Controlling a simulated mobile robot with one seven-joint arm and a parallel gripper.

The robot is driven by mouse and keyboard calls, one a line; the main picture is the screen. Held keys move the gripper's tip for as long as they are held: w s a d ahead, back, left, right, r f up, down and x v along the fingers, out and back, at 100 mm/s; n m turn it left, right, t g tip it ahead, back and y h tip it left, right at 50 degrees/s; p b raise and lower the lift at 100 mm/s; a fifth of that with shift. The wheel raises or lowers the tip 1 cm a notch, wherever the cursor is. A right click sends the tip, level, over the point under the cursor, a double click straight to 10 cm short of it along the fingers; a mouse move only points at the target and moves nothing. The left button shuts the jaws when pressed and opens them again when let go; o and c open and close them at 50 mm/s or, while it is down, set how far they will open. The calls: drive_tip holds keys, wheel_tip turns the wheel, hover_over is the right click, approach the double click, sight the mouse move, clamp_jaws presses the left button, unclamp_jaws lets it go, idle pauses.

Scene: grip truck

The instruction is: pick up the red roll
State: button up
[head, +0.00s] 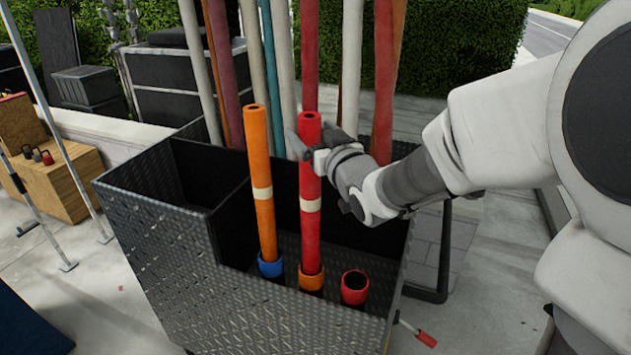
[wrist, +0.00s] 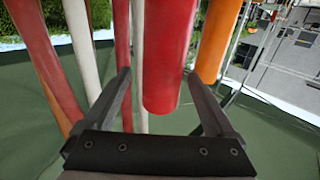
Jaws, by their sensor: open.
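The red roll (head: 310,235) stands upright in the black cart, with a pale band around its middle and its foot in an orange ring (head: 311,279). My gripper (head: 306,146) is at the upper part of the red roll, just below its top end. In the wrist view my gripper (wrist: 160,76) is open, and the red roll (wrist: 168,60) shows between its two fingers, nearer the right one. Gaps show on both sides, so it is not clamped. One finger is partly hidden by the roll in the head view.
An orange roll (head: 260,170) stands just left in a blue ring (head: 270,265). A red ring (head: 354,287) at the right is empty. Several tall rolls stand behind, close to my gripper. The cart (head: 160,270) has an empty compartment at left.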

drive_tip(key=p+x, duration=0.1)
drive_tip(key=x, duration=0.3)
drive_tip(key=shift+a, duration=0.1)
clamp_jaws()
idle(0.3)
